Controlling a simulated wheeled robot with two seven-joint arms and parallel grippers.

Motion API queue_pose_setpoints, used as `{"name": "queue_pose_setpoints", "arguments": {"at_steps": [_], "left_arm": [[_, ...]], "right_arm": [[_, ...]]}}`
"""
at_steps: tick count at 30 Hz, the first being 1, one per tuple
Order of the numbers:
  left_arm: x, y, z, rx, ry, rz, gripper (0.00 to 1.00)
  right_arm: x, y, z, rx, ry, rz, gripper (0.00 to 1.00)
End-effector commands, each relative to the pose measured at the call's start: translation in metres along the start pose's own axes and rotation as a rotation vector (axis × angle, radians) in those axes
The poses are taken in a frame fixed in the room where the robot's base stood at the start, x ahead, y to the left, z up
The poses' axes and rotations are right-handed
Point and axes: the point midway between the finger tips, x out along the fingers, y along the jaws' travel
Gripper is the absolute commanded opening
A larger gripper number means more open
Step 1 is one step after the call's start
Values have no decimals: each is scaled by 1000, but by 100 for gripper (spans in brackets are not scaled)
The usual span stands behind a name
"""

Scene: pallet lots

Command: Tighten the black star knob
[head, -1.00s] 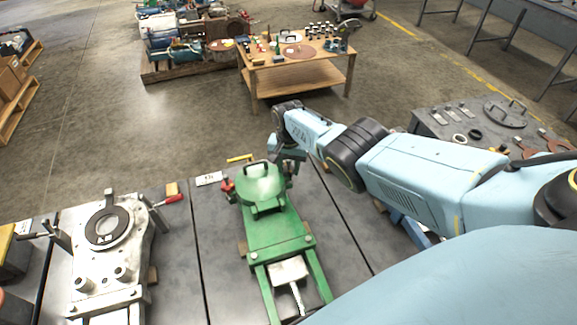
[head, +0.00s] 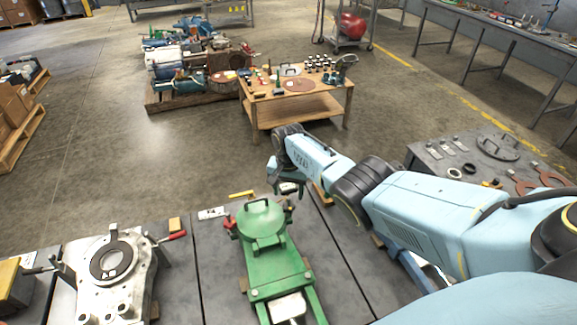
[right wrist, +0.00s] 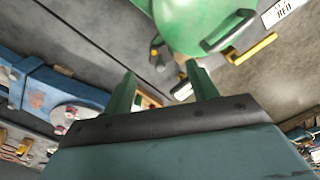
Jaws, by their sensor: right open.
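A green fixture (head: 278,268) with a round lid (head: 262,222) and black handle stands on the grey bench; the lid also shows in the right wrist view (right wrist: 190,22). A small dark knob-like part (right wrist: 157,45) sits beside the lid's edge, probably the black star knob; its star shape cannot be made out. In the head view it is a small dark spot (head: 290,208) at the lid's right. My right gripper (right wrist: 162,88) is open and empty, its two green fingers apart and pointing toward the lid's edge. In the head view it (head: 275,182) hangs just behind the fixture. My left gripper is not in view.
A red clamp part (head: 230,222) is at the lid's left. A silver fixture (head: 108,270) stands at the left. A wooden table (head: 300,100) is beyond open floor.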

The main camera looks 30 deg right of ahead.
Motion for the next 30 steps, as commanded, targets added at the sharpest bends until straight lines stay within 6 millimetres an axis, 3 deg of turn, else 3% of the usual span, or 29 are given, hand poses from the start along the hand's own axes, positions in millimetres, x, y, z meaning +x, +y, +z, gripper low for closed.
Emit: {"name": "queue_pose_setpoints", "arguments": {"at_steps": [1,3,10,30], "left_arm": [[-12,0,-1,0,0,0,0],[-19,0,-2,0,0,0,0],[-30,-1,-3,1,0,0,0],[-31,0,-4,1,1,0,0]], "right_arm": [[-18,0,-1,0,3,-2,58],[-31,0,-1,0,3,-1,58],[-63,0,0,0,2,-1,58],[-71,0,0,0,1,0,58]]}}
